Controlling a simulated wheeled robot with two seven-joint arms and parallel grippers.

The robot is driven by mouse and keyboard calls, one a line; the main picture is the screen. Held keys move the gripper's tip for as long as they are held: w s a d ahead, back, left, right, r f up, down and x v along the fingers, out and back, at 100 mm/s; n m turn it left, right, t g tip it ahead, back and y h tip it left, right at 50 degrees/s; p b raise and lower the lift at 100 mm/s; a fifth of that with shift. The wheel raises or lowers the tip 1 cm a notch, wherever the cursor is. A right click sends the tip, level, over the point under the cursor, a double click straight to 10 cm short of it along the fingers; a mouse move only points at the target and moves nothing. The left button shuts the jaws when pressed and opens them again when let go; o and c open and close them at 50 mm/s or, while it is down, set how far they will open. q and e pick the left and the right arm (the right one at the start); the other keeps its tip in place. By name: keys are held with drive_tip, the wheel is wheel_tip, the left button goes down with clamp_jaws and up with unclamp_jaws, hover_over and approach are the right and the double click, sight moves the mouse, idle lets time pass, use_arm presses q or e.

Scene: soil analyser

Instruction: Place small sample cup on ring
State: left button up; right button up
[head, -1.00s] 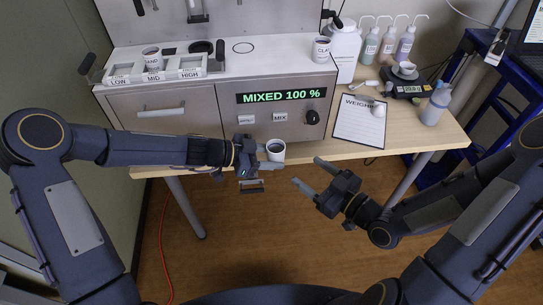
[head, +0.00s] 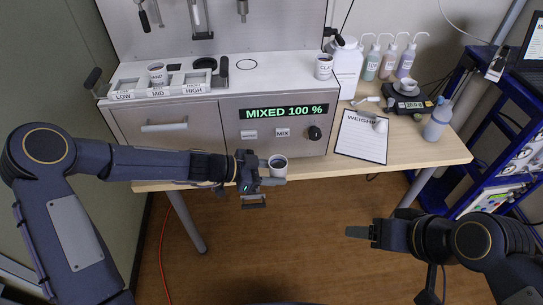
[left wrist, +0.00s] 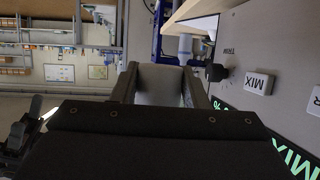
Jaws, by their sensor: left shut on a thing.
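The small white sample cup (head: 277,167) with dark contents is upright in my left gripper (head: 266,171), in front of the analyser's face. The left fingers are shut on its sides; in the left wrist view the pale cup (left wrist: 160,85) sits between them. The ring (head: 246,64) is a thin black circle on the analyser's white top, bare, behind and above the cup. My right gripper (head: 352,232) is apart at lower right, over the floor; its fingers overlap from this angle, so its opening is unclear.
The analyser (head: 220,131) reads "MIXED 100 %". A labelled cup (head: 324,67) stands on its top right, another (head: 157,73) in the LOW/MID/HIGH rack (head: 190,89) at left. A white jug (head: 345,68), bottles, a scale (head: 407,105) and a weighing sheet (head: 362,136) are at right.

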use_arm(q)
drive_tip(key=a+f+n+t+y, duration=0.4)
drive_tip(key=a+f+n+t, duration=0.4)
drive_tip(key=a, duration=0.5)
drive_tip(key=shift+w+a+f, duration=0.15)
drive_tip(key=shift+w+f, duration=0.05)
drive_tip(key=shift+f, duration=0.1)
drive_tip(key=a+n+t+y, duration=0.1)
drive_tip(key=a, duration=0.1)
drive_tip(key=a+r+n+t+y, duration=0.1)
drive_tip(key=a+n+y, duration=0.1)
drive_tip(key=a+r+n+t+y, duration=0.1)
drive_tip(key=a, duration=0.1)
drive_tip(key=shift+w+y, duration=0.3)
drive_tip(key=shift+y, duration=0.1)
drive_tip(key=a+r+n+y, duration=0.2)
drive_tip(key=a+r, duration=0.1)
drive_tip(key=a+r+n+y, duration=0.1)
drive_tip(key=r+n+y, duration=0.1)
drive_tip(key=shift+s+a+t, duration=0.3)
drive_tip(key=shift+a+t, duration=0.1)
drive_tip(key=shift+c, duration=1.2)
drive_tip(key=s+f, duration=0.4)
drive_tip(key=shift+f, duration=0.35)
drive_tip(key=shift+a, duration=0.2)
